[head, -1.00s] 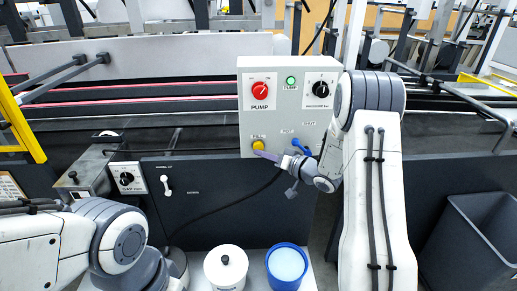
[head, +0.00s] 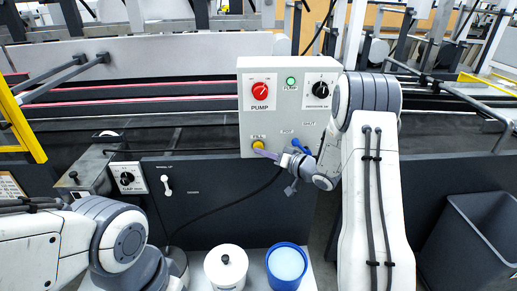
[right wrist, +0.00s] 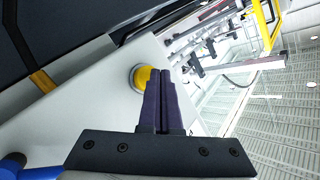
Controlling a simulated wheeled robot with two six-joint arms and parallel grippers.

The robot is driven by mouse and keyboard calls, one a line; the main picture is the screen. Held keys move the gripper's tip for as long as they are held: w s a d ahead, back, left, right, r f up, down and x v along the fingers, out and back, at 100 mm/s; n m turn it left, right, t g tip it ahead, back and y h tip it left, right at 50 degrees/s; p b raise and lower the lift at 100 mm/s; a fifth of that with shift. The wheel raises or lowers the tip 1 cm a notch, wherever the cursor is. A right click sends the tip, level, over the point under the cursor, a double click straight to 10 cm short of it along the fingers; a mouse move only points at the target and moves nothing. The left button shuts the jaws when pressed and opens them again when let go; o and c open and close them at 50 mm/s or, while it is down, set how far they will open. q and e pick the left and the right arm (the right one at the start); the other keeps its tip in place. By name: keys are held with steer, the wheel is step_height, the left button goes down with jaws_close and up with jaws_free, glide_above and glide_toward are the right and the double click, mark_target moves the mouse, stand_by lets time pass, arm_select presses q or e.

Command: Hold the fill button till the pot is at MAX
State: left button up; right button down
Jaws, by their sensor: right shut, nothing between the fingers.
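The yellow FILL button (head: 258,147) is at the lower left of the light grey control panel (head: 250,107). It also shows in the right wrist view (right wrist: 140,77). My right gripper (head: 262,152) is shut and empty, its purple fingertips at the button's right side. In the right wrist view the fingertips (right wrist: 160,71) overlap the button's edge; whether they press it I cannot tell. I cannot make out a pot level or MAX mark. My left arm is at the lower left; its fingers are out of sight.
The panel also has a red PUMP knob (head: 261,91), a lit green lamp (head: 291,81), a black dial (head: 320,90) and a blue POT/SHUT handle (head: 299,145). A white lidded container (head: 225,276) and blue bucket (head: 286,248) stand below. A grey bin (head: 482,222) is at right.

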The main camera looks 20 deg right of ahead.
steer(key=shift+w+d, duration=0.1)
steer(key=shift+w, duration=0.35)
stand_by(0.3)
steer(key=shift+s, duration=0.15)
stand_by(1.0)
steer(key=shift+s+a, duration=0.25)
steer(key=shift+s, duration=0.55)
steer(key=s, duration=0.2)
steer(key=s+a, duration=0.1)
steer(key=s, duration=0.1)
steer(key=shift+s+a+p, duration=0.2)
steer(key=shift+s+p, duration=0.2)
